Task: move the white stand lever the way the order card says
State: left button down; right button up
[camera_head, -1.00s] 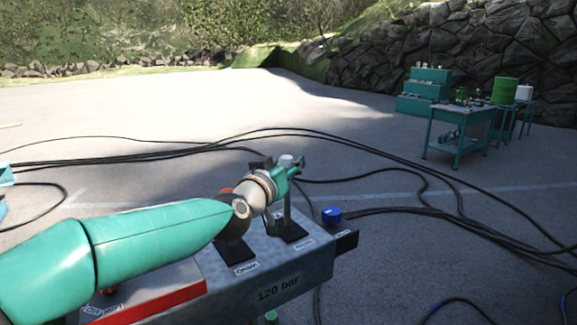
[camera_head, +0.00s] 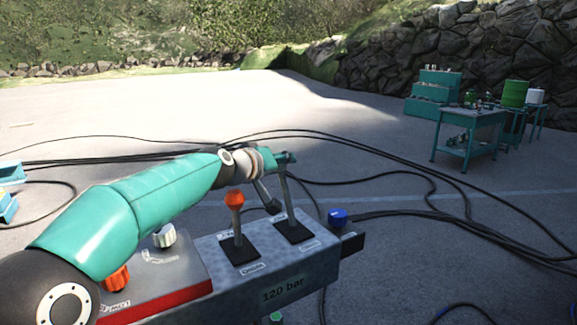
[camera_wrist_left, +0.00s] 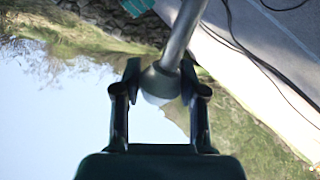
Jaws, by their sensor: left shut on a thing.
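The white stand lever (camera_head: 287,190) rises from the right-hand black plate on the grey control stand (camera_head: 283,270). Its rod leans slightly left toward the top in the head view. My left gripper (camera_head: 285,158) is shut on its top end, which it hides in the head view. In the left wrist view, the pale lever knob (camera_wrist_left: 158,82) sits between the two fingers (camera_wrist_left: 160,90). An orange-red lever (camera_head: 235,215) stands on the left-hand black plate, free of the gripper. No order card can be made out. My right gripper is not in view.
A white knob (camera_head: 164,236) and an orange knob (camera_head: 116,278) are on the stand's left panel. A blue cap (camera_head: 338,216) shows beyond the stand's right end. Black cables (camera_head: 400,205) cross the ground. A teal workbench (camera_head: 470,125) stands far right.

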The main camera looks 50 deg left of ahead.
pick_arm(q)
jog(key=shift+d, duration=0.1)
jog(key=c, duration=0.6)
grip_release()
jog(key=shift+w+d, duration=0.1)
jog(key=shift+w, duration=0.05)
jog(key=shift+c, duration=0.2)
jog(key=shift+s, duration=0.2)
jog(key=v, duration=1.1)
jog(key=shift+s, duration=0.35)
jog(key=shift+s, duration=0.1)
